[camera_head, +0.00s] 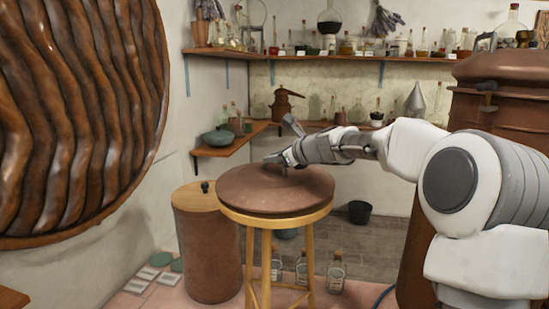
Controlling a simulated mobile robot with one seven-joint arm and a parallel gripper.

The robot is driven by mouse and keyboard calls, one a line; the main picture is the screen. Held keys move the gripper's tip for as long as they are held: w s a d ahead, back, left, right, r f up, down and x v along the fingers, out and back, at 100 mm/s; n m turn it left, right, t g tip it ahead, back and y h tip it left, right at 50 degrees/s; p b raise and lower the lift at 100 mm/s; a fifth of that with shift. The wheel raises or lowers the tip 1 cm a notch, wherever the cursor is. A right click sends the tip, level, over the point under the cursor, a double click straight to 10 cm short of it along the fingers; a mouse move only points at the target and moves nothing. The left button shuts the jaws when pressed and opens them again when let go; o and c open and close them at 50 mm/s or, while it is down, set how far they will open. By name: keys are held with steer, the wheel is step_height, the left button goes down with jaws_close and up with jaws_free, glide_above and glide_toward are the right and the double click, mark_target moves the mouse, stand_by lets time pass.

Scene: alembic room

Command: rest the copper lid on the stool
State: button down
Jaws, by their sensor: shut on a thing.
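The copper lid (283,196) is a wide, shallow reddish-brown dome. It sits level over the top of the wooden stool (276,220) and covers most of the seat, with the pale rim showing around its front. My gripper (281,163) is above the middle of the lid and shut at its top, where the knob would be. The fingers hide the part they hold. The lid appears to touch the stool top, though the contact itself is hard to see.
A copper drum (208,250) with a wooden cover stands close to the stool's left. Several bottles (302,268) stand on the floor behind the stool. A dark bucket (359,212) is farther back. Shelves (222,147) with glassware line the walls. A large copper vessel (505,100) stands at right.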

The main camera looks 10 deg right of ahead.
steer(key=shift+f, duration=0.1)
stand_by(0.4)
steer(key=c, duration=0.8)
jaws_free()
steer(key=shift+f, duration=0.15)
steer(key=shift+s+d, duration=0.1)
